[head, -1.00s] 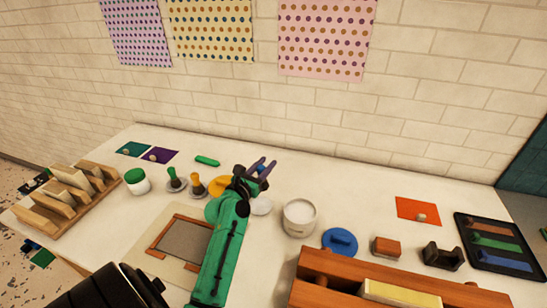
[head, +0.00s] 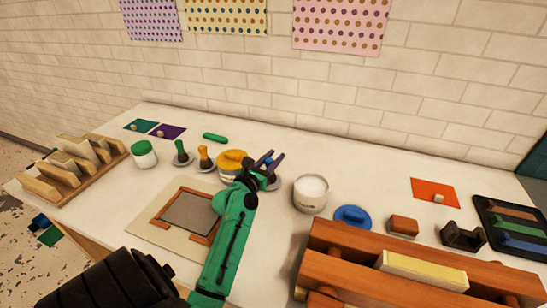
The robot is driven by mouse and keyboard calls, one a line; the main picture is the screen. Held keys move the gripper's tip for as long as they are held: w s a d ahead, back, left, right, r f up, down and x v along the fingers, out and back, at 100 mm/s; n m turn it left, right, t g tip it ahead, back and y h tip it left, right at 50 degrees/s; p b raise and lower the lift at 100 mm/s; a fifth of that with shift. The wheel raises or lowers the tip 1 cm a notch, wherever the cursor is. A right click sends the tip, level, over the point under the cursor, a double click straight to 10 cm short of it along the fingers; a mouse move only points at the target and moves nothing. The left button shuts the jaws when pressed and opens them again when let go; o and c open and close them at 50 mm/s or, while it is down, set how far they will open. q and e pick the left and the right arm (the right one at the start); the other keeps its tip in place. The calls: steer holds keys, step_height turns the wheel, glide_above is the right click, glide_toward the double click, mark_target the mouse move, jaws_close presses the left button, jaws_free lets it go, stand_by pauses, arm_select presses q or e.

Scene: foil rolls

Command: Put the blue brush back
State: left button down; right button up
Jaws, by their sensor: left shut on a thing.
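My left gripper (head: 270,160) reaches in over the table on its green arm. It is shut on the blue brush (head: 266,157), of which only a small blue part shows between the fingers. Below it a small pale holder (head: 274,183) is partly hidden by the gripper. I cannot tell whether the brush touches that holder. A green brush (head: 180,147) and a yellow brush (head: 204,153) stand upright in similar holders to the left. My right gripper is not in view.
A blue lid (head: 352,217), a wooden rack (head: 390,245) and a black tray (head: 510,222) are farther right. A framed screen (head: 187,213) lies in front.

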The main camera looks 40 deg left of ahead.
arm_select(q)
steer(key=shift+f+b, duration=0.3)
steer(key=shift+f, duration=0.25)
stand_by(0.7)
jaws_free()
stand_by(0.4)
stand_by(0.5)
step_height(320, 180, up, 9)
steer(key=p, duration=1)
stand_by(0.5)
